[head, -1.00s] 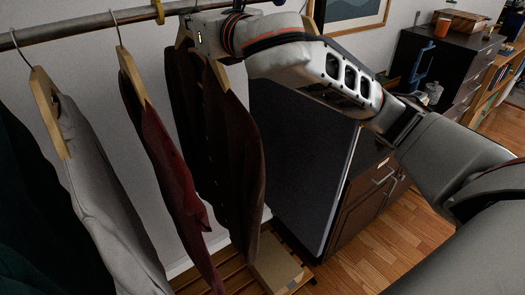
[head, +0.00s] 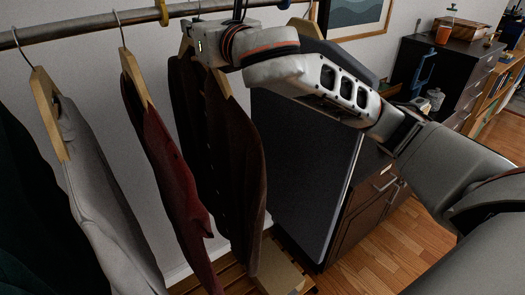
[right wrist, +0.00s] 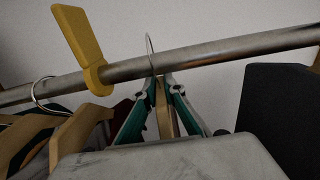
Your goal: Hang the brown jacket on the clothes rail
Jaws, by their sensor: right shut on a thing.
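The dark brown buttoned jacket (head: 235,165) hangs on a wooden hanger below the clothes rail (head: 75,28) in the head view. My right gripper is shut on this hanger's neck; its teal fingers (right wrist: 157,108) show in the right wrist view, just below the rail (right wrist: 205,57). The hanger's metal hook (right wrist: 149,45) reaches above the rail's top edge. I cannot tell whether it rests on the rail. In the head view my right wrist hides the fingers and part of the hanger. My left gripper is not in view.
A red garment (head: 175,165) and a grey one (head: 105,200) hang to the left. A yellow marker (right wrist: 80,45) sits on the rail. A dark upright panel (head: 300,170) stands right of the jacket, before a brown cabinet (head: 365,210). A slatted wooden rack (head: 225,283) lies below.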

